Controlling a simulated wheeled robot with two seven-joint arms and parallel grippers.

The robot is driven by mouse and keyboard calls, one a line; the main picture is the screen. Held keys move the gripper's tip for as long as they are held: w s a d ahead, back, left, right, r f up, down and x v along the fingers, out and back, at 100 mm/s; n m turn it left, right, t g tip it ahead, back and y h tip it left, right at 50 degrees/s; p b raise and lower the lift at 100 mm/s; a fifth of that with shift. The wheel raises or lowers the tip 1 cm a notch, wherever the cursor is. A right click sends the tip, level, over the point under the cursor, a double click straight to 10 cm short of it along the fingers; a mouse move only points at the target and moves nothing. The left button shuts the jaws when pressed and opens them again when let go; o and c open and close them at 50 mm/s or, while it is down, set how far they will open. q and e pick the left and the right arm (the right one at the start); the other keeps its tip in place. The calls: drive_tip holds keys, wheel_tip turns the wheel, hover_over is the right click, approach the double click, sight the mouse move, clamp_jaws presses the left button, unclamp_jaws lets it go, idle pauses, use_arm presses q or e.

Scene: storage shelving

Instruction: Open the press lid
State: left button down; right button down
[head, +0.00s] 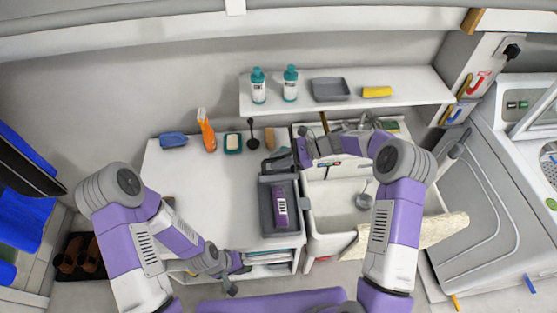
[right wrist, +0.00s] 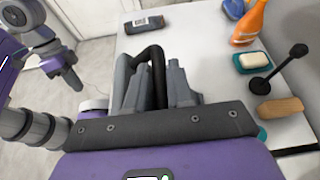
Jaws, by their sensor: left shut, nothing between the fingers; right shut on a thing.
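My right gripper (head: 277,160) reaches over the counter's right end, at the back edge of a dark grey box (head: 267,222) with a purple labelled block (head: 280,208) in it. In the right wrist view, the right gripper (right wrist: 158,80) is shut on a dark bent handle (right wrist: 154,55). What the handle joins is hidden. My left gripper (head: 238,268) is shut and empty, low in front of the counter. A broad grey sloped panel (head: 470,220) stands at the far right. I cannot tell for certain which part is the press lid.
A sink (head: 335,205) with a ladle (head: 364,198) lies right of the dark box. A soap dish (head: 232,143), black brush (head: 252,135), wooden brush (head: 270,138) and orange spray bottle (head: 206,132) line the counter's back. A shelf (head: 350,93) hangs above. The counter's middle is clear.

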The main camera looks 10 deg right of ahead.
drive_tip(key=c, duration=1.1)
unclamp_jaws()
drive_tip(key=v, duration=0.7)
drive_tip(key=shift+d, duration=0.35)
